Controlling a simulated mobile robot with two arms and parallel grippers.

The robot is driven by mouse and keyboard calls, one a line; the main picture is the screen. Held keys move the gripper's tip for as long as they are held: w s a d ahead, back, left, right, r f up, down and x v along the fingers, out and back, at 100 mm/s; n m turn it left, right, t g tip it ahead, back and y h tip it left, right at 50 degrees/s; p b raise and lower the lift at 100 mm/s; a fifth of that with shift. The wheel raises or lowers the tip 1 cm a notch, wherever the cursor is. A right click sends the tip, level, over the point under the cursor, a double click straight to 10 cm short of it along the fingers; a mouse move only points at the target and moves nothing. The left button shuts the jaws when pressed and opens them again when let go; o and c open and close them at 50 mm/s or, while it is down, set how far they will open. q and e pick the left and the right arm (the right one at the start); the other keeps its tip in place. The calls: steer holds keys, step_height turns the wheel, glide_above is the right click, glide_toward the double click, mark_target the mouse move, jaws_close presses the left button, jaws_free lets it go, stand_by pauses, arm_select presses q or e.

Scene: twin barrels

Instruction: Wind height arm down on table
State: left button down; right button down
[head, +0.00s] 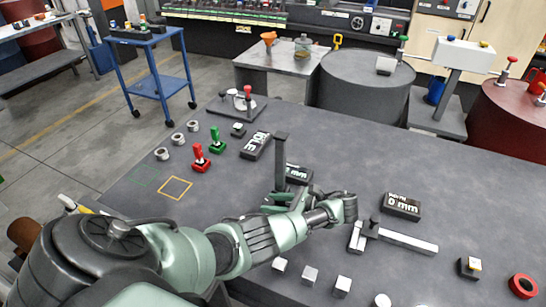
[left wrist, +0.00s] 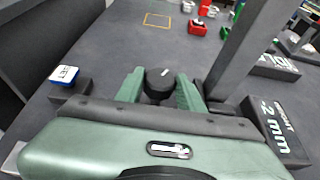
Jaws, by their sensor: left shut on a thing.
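The dark upright height post (head: 280,165) stands on the grey table (head: 225,185), with a short cap at its top. It also shows in the left wrist view (left wrist: 242,45). Beside it is a black height label (left wrist: 277,125) that seems to read -2 mm; in the head view (head: 298,174) it is partly hidden. My left gripper (head: 280,203) is low beside the post. In the left wrist view its green fingers (left wrist: 160,88) are shut on a round black knob (left wrist: 159,80) with a white mark. My right gripper is not in view.
A black label reading 0 mm (head: 402,206) and a grey sliding bar (head: 408,240) are to the right. Red (head: 200,158) and green (head: 216,140) handled pieces stand left of the post. Pale cubes (head: 310,275) line the front. The left table area with outlined squares (head: 175,188) is clear.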

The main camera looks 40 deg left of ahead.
arm_select(q)
steer(key=c, duration=0.9)
jaws_free()
steer(key=shift+r, duration=0.1)
